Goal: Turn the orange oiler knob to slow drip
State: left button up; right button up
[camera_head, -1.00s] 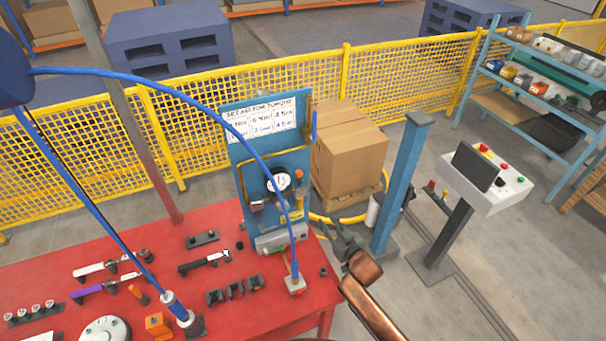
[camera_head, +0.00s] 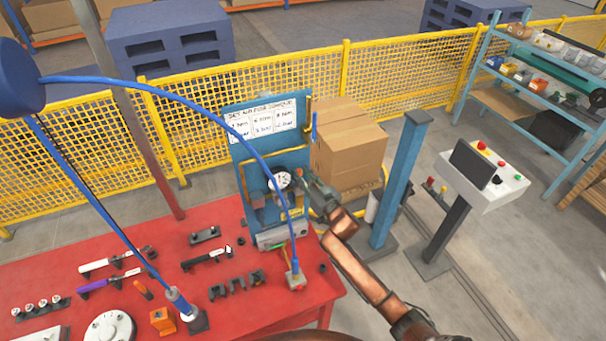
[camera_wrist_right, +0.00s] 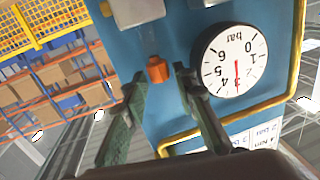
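The orange oiler knob (camera_wrist_right: 157,70) shows in the right wrist view, below a light-coloured block on the blue panel (camera_wrist_right: 185,50). My right gripper (camera_wrist_right: 159,77) is open, with one finger on each side of the knob. A narrow gap seems to show at each side, but I cannot tell how deep the fingers reach. In the head view my right gripper (camera_head: 308,183) is at the panel's right side, next to the gauge, and I cannot make out the knob there. My left gripper is not in view.
A white round bar gauge (camera_wrist_right: 237,60) sits close beside the fingers; it appears upside down. A yellow pipe (camera_wrist_right: 297,45) runs along the panel. The red table (camera_head: 120,255) holds tools and fixtures. A blue hose (camera_head: 180,90) arcs over it. A blue post (camera_head: 398,180) stands right of the panel.

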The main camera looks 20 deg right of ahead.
jog(key=shift+c, duration=0.2)
grip_shut()
jog(key=shift+d+n+y, duration=0.15)
jog(key=shift+n+y, duration=0.25)
jog(key=shift+y, duration=0.1)
jog(key=shift+w+d+n+g+y+p, duration=0.15)
jog(key=shift+n+g+y+p, duration=0.2)
jog(key=shift+n+y, duration=0.4)
jog(key=shift+w+d+f+n+g+y+b, duration=0.15)
jog(key=shift+n+g+y, duration=0.15)
jog(key=shift+y, duration=0.3)
jog(key=shift+s+d+r+n+g+y+b, duration=0.15)
jog(key=shift+n+y, duration=0.1)
jog(key=shift+y, duration=0.3)
jog(key=n+g+y+b, duration=0.1)
jog(key=y+b, duration=0.1)
jog(key=n+g+y+b, duration=0.1)
jog(key=n+g+b, duration=0.1)
jog(key=b, duration=0.1)
jog(key=n+g+y+b, duration=0.1)
jog(key=y+b, duration=0.1)
jog(key=b, duration=0.1)
jog(key=shift+w+d+f+n+y, duration=0.25)
jog(key=shift+w+n+y, duration=0.05)
jog(key=shift+w, duration=0.1)
jog(key=shift+r+n+g+y+b, duration=0.15)
jog(key=shift+n+g+y+b, duration=0.4)
jog(key=shift+g+b, duration=0.45)
